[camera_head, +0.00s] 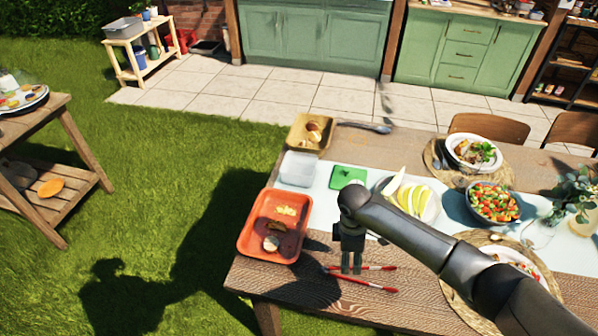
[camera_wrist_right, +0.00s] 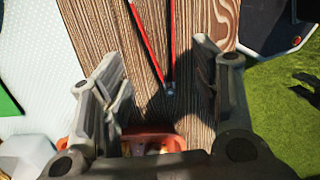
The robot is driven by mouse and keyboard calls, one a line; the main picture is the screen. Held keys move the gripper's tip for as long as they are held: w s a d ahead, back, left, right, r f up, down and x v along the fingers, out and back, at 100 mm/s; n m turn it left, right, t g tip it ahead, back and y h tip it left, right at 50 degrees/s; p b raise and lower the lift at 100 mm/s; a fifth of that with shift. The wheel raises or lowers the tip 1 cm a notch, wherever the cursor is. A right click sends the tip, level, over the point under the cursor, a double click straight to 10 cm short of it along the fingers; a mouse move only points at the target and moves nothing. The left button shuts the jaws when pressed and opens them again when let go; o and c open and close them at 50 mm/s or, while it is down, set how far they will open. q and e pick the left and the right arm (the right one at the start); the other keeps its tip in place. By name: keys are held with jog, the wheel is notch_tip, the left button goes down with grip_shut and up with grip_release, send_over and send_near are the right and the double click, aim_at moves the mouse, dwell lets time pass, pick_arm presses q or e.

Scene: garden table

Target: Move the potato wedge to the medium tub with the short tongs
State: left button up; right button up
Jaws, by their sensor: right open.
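The red short tongs (camera_head: 372,286) lie spread on the near part of the wooden table; in the right wrist view their arms (camera_wrist_right: 153,40) meet at a dark joint between my fingers. My right gripper (camera_head: 350,270) is open and empty, pointing down above the tongs' joint end; its two fingers also frame the right wrist view (camera_wrist_right: 160,70). An orange tray (camera_head: 248,243) holds yellow pieces, a brown piece and a pale round one; I cannot tell which is the potato wedge. A clear tub (camera_head: 298,169) stands behind the tray. My left gripper is not in view.
A tan container (camera_head: 297,141) with food stands at the far left table corner. A green board (camera_head: 347,177), a plate of yellow slices (camera_head: 430,208) and a salad bowl (camera_head: 494,203) are close to my right arm. Bare wood lies around the tongs.

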aim_at(350, 277)
jog(key=f+b, duration=0.4)
jog(key=f, duration=0.1)
jog(key=f+b, duration=0.2)
jog(key=shift+d+f, duration=0.35)
jog(key=shift+f, duration=0.05)
jog(key=shift+f+b, duration=0.35)
jog(key=shift+f, duration=0.2)
jog(key=shift+s, duration=0.1)
jog(key=c, duration=0.7)
jog(key=shift+r, duration=0.1)
notch_tip(350, 277, up, 12)
jog(key=p, duration=1.2)
